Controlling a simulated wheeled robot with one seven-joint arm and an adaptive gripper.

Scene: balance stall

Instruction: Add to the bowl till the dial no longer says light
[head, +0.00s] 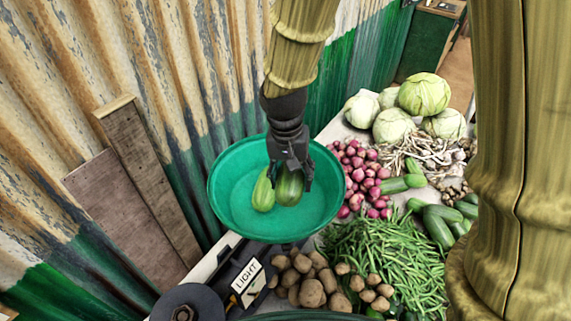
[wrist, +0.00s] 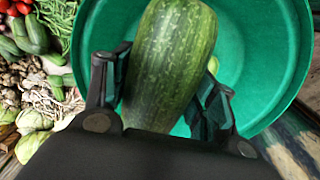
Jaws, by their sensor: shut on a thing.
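The green bowl (head: 320,215) of the balance hangs or stands at the middle of the head view; it also fills much of the wrist view (wrist: 275,60). My gripper (head: 290,178) is over the bowl, shut on a dark green striped vegetable (head: 290,188), which looks like a squash or cucumber and is large in the wrist view (wrist: 170,65). A paler green vegetable (head: 263,194) is beside it in the bowl. I cannot tell whether the held one touches the bowl. The sign (head: 247,275) below the bowl reads LIGHT.
Potatoes (head: 312,285), green beans (head: 385,255), red onions (head: 360,175), cucumbers (head: 438,228), garlic (head: 415,158) and cabbages (head: 424,94) crowd the stall to the right. A dark round weight (head: 187,303) is at the lower left. A corrugated wall (head: 130,70) stands close on the left.

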